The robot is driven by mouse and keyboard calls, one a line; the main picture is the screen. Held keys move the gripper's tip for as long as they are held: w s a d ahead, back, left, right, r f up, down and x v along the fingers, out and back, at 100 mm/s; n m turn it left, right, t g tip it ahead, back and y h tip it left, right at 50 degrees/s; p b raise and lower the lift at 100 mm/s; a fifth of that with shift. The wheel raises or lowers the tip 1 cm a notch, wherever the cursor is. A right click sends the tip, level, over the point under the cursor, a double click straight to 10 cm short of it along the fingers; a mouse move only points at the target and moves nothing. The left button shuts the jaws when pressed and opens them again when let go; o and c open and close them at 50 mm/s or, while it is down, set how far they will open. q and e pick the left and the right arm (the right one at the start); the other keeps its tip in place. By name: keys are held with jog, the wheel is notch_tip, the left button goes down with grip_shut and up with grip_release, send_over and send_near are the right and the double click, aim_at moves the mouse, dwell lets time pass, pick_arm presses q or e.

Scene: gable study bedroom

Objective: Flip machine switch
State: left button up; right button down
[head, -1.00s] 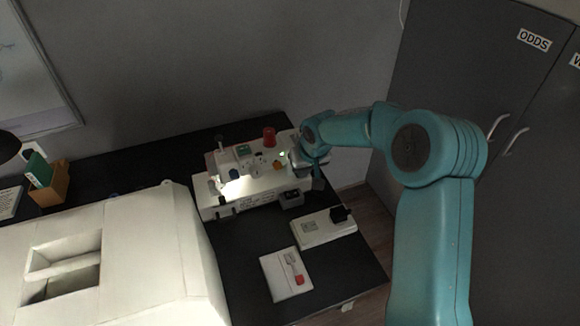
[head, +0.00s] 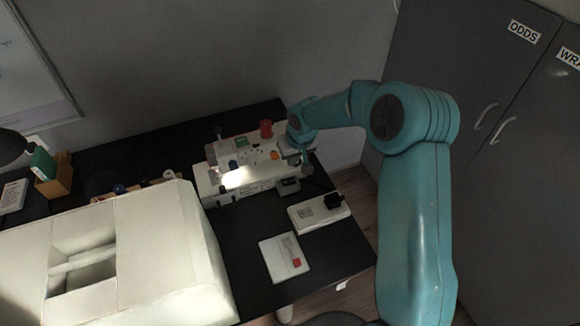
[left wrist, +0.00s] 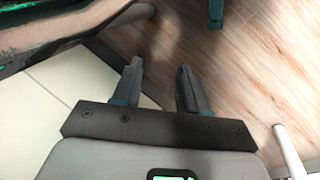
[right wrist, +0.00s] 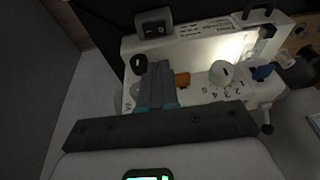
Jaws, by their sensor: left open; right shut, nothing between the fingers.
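The machine is a white sewing machine (head: 262,172) on the black desk, also seen in the right wrist view (right wrist: 197,52). A lit patch glows at its left end. A dark box with a rocker-like face (right wrist: 153,24) sits on its front side; it also shows in the head view (head: 289,186). I cannot tell the rocker's position. My right gripper (right wrist: 158,64) is shut and empty over the machine's right end, beside an orange part (right wrist: 182,79) and a dark oval knob (right wrist: 138,63). I cannot tell whether it touches. My left gripper (left wrist: 158,68) is open and empty above the floor.
A large cream box-like object (head: 150,250) stands at the left. Grey cabinets (head: 480,90) stand at the right.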

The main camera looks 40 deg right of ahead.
aim_at(285, 183)
jog(key=b+x, duration=0.1)
jog(key=x, duration=0.3)
jog(key=b+x, duration=0.1)
jog(key=x, duration=0.2)
jog(key=b+x, duration=0.2)
jog(key=x, duration=0.2)
jog(key=shift+s+a+f, duration=0.15)
jog(key=shift+s+f, duration=0.1)
jog(key=shift+f, duration=0.65)
jog(key=f+b, duration=0.1)
jog(key=b, duration=0.1)
jog(key=shift+a+f+b, duration=0.1)
jog(key=shift+a+b, duration=0.1)
jog(key=shift+b, duration=0.15)
jog(key=shift+r+p, duration=0.35)
jog(key=shift+p, duration=0.05)
jog(key=shift+d, duration=0.1)
